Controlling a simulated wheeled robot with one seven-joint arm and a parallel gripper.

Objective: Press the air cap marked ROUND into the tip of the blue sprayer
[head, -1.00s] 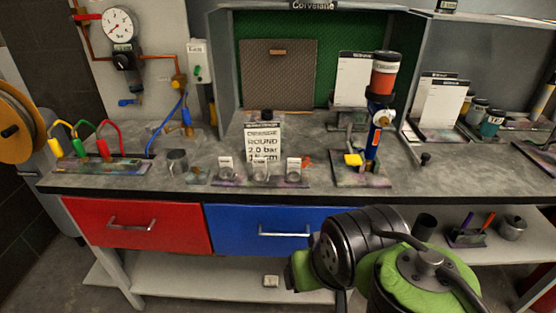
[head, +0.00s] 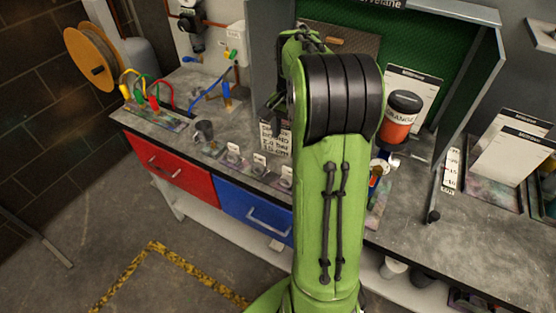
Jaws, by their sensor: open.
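Three small holders with white label cards stand in a row near the bench's front edge: the left holder (head: 233,154), the middle holder (head: 259,164) and the right holder (head: 286,177). Their labels are too small to read, so I cannot tell which air cap is marked ROUND. The blue sprayer (head: 376,172) stands right of my arm, topped by an orange paint cup (head: 400,118). My arm hides much of the sprayer, and its tip cannot be made out. My gripper (head: 272,108) is open above the bench, behind the holders, partly hidden by my arm.
A printed card (head: 278,140) stands behind the holders, partly covered. A grey metal cup (head: 204,131) is left of them. Coloured air hoses (head: 140,88) lie at the bench's left end. White sheets (head: 505,165) stand at the right. A booth side wall (head: 470,85) rises right of the sprayer.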

